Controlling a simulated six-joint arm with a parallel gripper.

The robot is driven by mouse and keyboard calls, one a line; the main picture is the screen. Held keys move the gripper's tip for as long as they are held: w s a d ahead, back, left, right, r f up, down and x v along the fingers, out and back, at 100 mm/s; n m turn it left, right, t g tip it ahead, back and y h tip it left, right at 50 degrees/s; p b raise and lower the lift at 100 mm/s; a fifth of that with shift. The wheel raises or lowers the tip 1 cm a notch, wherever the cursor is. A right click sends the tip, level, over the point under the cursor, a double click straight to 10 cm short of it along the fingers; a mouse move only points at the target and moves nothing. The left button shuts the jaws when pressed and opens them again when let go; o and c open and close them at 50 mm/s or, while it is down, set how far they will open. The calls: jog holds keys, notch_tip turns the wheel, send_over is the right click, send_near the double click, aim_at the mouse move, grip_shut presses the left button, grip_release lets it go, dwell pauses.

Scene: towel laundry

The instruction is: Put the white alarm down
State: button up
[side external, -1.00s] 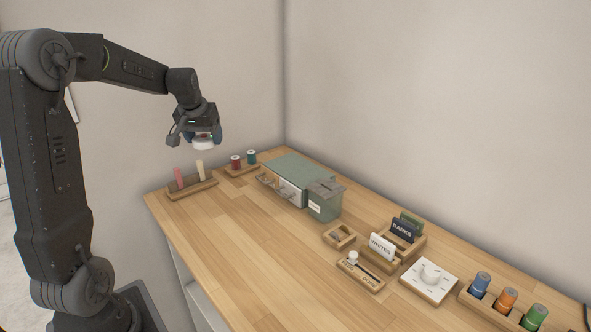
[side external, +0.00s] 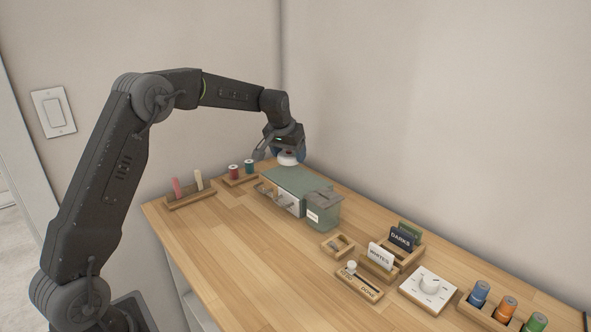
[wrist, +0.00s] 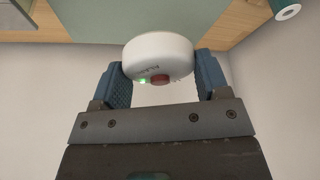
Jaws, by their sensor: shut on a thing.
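The white alarm (wrist: 158,56) is a round white puck with a red button and a small green light. In the wrist view it sits between the two blue fingers of my gripper (wrist: 163,78), which is shut on it. In the side view my gripper (side external: 287,152) holds the alarm (side external: 288,161) above the far end of the green-topped box (side external: 297,185), near the back corner of the table. Whether the alarm touches the box top cannot be told.
A rack with red and teal spools (side external: 241,178) stands left of the box, and a holder with pink and cream sticks (side external: 190,194) further left. A green bin (side external: 324,211), card holders, a slider, a dial (side external: 428,290) and colored cylinders line the right. The front-left wooden table (side external: 240,240) is clear.

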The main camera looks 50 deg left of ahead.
aim_at(296, 178)
jog(key=shift+w+d+f, duration=0.5)
jog(key=shift+w+d, duration=0.1)
jog(key=shift+d, duration=0.05)
jog(key=shift+w+f, duration=0.1)
jog(key=shift+f, duration=1.95)
jog(key=shift+f, duration=0.15)
jog(key=o, duration=0.9)
jog(key=shift+o, duration=0.2)
